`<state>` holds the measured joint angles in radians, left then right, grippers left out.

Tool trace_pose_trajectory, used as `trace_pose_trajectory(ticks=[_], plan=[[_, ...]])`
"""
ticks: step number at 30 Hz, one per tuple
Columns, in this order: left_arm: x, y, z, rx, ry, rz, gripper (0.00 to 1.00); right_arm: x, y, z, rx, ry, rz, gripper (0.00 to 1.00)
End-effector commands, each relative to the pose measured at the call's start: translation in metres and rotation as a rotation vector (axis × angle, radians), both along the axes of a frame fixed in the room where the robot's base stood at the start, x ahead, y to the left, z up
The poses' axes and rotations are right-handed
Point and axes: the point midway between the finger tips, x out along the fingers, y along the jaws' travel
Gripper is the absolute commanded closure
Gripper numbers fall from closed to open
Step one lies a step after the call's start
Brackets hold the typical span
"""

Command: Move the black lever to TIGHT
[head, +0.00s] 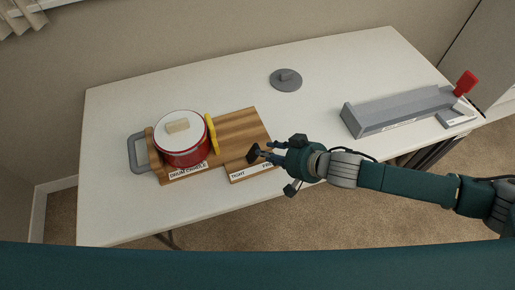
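A black piece (253,154), which looks like the lever's head, stands over the wooden board beside my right gripper's tips. Its pivot and exact setting are hard to make out. A white label strip (238,176) on the board's front edge reads TIGHT at its left; the word at its right end is partly cut off. My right gripper (270,152) reaches in from the right, pointing left at the black piece. I cannot tell whether its fingers touch or close on it. My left gripper is not in view.
A red drum (184,156) with a white top sits on the wooden board (238,130), between a grey handle (137,153) and a yellow piece (211,132). A grey disc (286,84) and a long grey tray (395,112) stand on the white table (120,217). The back left is clear.

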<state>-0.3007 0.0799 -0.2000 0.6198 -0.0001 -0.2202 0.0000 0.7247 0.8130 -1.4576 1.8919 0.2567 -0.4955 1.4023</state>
Motion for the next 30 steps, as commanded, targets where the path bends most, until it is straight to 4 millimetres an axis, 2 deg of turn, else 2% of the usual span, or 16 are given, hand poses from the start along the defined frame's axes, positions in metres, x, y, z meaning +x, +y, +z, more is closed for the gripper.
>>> trace_pose_trajectory(ticks=[6,10,23,27,30], plan=[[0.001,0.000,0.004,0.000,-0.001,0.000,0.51,0.022,0.024,-0.023,-0.001,-0.003,0.002,0.71],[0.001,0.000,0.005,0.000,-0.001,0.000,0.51,0.029,0.032,-0.033,0.000,-0.001,0.002,0.71],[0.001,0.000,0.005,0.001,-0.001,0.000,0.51,0.035,0.036,-0.040,-0.001,-0.002,0.001,0.71],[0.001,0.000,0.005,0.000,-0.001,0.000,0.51,0.035,0.036,-0.040,-0.001,-0.002,0.001,0.97],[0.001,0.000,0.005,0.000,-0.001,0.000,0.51,0.035,0.036,-0.040,-0.002,-0.001,0.001,1.00]])
